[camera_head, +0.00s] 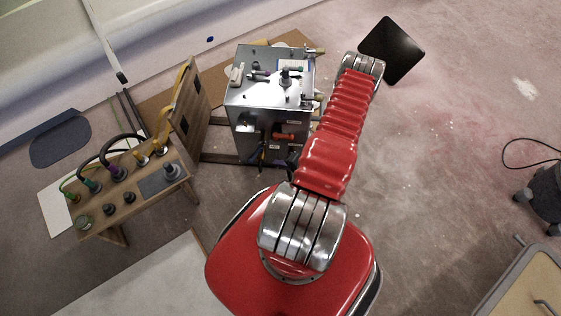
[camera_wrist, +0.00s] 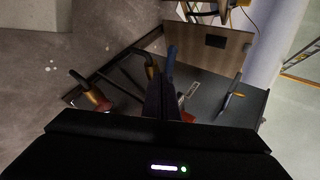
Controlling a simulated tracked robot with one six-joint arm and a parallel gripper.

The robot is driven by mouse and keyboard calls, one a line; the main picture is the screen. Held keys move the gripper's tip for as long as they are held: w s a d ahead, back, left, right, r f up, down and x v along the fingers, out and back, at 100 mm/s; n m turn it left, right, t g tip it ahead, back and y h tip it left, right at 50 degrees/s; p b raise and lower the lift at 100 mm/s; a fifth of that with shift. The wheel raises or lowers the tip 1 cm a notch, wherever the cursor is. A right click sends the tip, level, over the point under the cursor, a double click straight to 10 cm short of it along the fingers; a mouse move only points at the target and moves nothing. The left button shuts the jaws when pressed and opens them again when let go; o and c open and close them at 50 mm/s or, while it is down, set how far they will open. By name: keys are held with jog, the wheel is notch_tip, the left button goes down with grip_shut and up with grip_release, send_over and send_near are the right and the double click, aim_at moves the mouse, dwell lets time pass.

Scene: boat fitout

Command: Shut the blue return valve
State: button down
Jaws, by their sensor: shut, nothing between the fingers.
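The blue return valve shows in the wrist view as an upright blue handle (camera_wrist: 171,62), just beyond and beside the tips of my gripper (camera_wrist: 160,88). My dark fingers are together with nothing between them and hide the lower part of the handle. I cannot tell whether they touch it. In the head view, the steel cabinet (camera_head: 262,88) with the valves stands in the middle. My red arm reaches down beside the cabinet, and my gripper is mostly hidden there.
A wooden bench (camera_head: 125,190) with hoses stands left of the cabinet. The floor on the right is mostly clear.

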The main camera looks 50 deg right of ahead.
send_near(255, 155)
notch_tip(255, 155, down, 5)
jog(key=w, duration=0.2)
jog(key=shift+w+a, duration=0.25)
jog(key=shift+w, duration=0.85)
